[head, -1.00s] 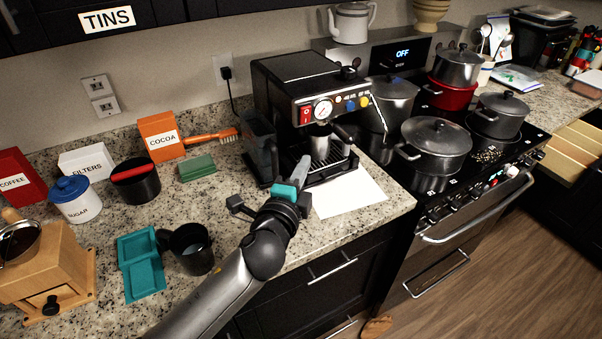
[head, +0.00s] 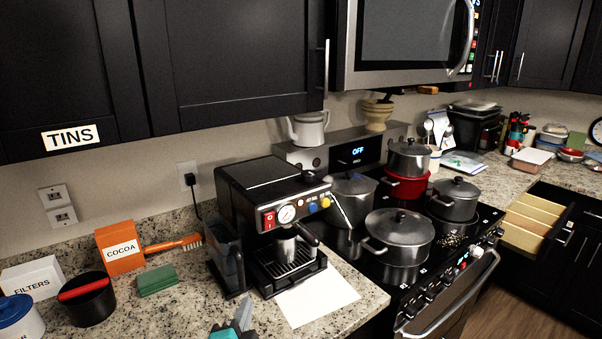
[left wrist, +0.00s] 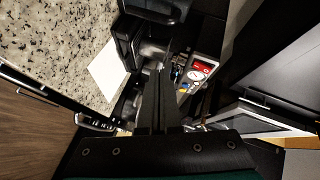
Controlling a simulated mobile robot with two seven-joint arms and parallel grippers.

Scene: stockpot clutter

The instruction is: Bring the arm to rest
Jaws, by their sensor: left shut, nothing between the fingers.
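My left gripper (head: 238,322) shows at the bottom edge of the head view, over the counter in front of the espresso machine (head: 272,200). Its fingers are together with nothing between them. In the left wrist view the closed fingers (left wrist: 158,100) point toward the espresso machine's front, with its red switch and gauge (left wrist: 195,75) beyond. The gripper looks apart from the machine, though the gap is hard to judge. Most of my left arm is below the head view. My right gripper is not in view.
A white paper sheet (head: 315,296) lies before the machine. Pots, including a large lidded one (head: 400,232), stand on the stove to the right. A cocoa box (head: 120,250), green sponge (head: 156,280) and black tub (head: 88,300) stand left. A drawer (head: 528,225) is open far right.

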